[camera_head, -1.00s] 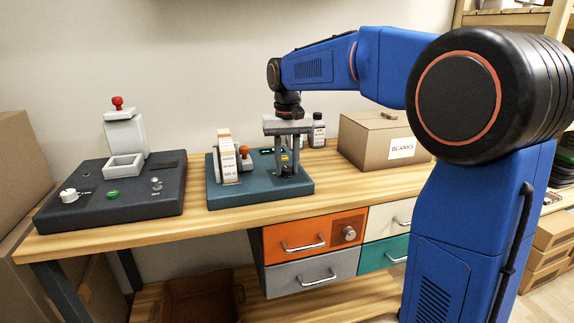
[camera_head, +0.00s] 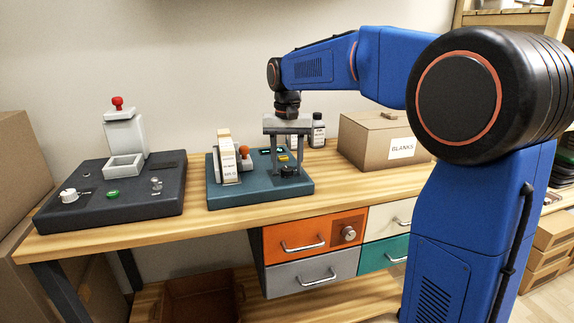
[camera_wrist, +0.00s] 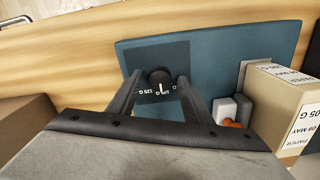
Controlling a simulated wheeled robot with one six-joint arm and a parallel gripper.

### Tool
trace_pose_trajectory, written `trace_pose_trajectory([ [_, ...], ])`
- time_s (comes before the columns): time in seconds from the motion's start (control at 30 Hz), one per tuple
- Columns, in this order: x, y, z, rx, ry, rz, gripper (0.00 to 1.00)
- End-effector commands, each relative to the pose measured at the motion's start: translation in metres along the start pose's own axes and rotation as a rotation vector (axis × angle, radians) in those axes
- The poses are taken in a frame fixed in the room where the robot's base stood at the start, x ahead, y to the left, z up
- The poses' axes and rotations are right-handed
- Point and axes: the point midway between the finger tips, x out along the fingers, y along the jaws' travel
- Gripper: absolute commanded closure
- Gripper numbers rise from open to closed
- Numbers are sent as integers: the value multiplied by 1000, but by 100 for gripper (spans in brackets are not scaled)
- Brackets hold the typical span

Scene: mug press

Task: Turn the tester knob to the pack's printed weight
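The tester (camera_head: 218,200) is a teal base on the bench. Its black knob (camera_wrist: 159,76) shows in the wrist view and at the front right of the base in the head view (camera_head: 289,171). The knob's white mark points down in the wrist view, toward the middle of several small printed weights, too small to read surely. The tall pack (camera_head: 228,160) stands at the tester's left; its label shows "05 G" in the wrist view (camera_wrist: 297,115), the start cut off. My gripper (camera_wrist: 160,80) is open, a finger on each side of the knob, apart from it.
An orange-red-topped lever (camera_head: 244,151) stands beside the pack. A dark machine (camera_head: 105,190) with its own white knob is at left. Bottles (camera_head: 318,130) and a BLANKS box (camera_head: 375,145) stand behind and right. Bare wood lies in front.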

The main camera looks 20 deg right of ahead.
Motion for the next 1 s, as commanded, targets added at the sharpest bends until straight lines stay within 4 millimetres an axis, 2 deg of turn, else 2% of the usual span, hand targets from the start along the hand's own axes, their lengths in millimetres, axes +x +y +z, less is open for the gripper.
trace_pose_trajectory([
  [0.3, 0, 0, 0, 0, -1, 0, 54],
  [0.47, -13, 0, 0, 0, 0, -1, 54],
  [1.0, -116, 0, -1, 0, 2, -1, 54],
])
